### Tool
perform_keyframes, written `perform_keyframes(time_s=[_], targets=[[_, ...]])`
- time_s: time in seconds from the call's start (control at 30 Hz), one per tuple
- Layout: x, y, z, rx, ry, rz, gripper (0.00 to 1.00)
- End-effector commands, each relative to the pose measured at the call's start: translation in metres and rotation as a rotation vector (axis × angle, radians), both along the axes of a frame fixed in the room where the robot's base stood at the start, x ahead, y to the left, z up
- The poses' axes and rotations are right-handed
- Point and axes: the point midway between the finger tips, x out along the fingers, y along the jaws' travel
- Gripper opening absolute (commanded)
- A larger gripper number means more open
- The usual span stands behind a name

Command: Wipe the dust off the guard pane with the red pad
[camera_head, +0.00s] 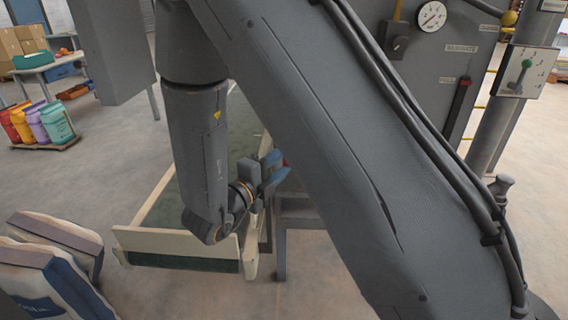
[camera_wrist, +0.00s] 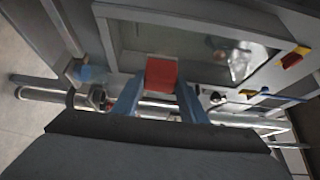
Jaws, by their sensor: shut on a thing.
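In the wrist view my gripper (camera_wrist: 160,92) is shut on the red pad (camera_wrist: 161,73), a small block held between two blue fingers. The guard pane (camera_wrist: 190,47) is a framed, see-through panel beyond the pad, with a pale whitish patch (camera_wrist: 238,62) toward its right side. The pad overlaps the pane's lower edge in the picture; I cannot tell whether it touches. In the head view my gripper (camera_head: 274,169) is mostly hidden behind my arm, with only its blue fingers and a trace of red showing. The pane is hidden there.
A green conveyor with a cream frame (camera_head: 180,240) runs beside my gripper. Coloured sacks (camera_head: 38,124) stand on a pallet at the far left. A grey panel with a gauge (camera_head: 432,16) and a lever box (camera_head: 525,70) are at the right.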

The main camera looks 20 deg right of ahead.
Motion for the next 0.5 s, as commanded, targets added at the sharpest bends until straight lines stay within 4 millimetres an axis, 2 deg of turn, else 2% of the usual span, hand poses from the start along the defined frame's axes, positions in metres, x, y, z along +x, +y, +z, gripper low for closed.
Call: perform_keyframes(time_s=[0.5], targets=[[0.042,-0.014,0.0,0.001,-0.001,-0.004,0.21]])
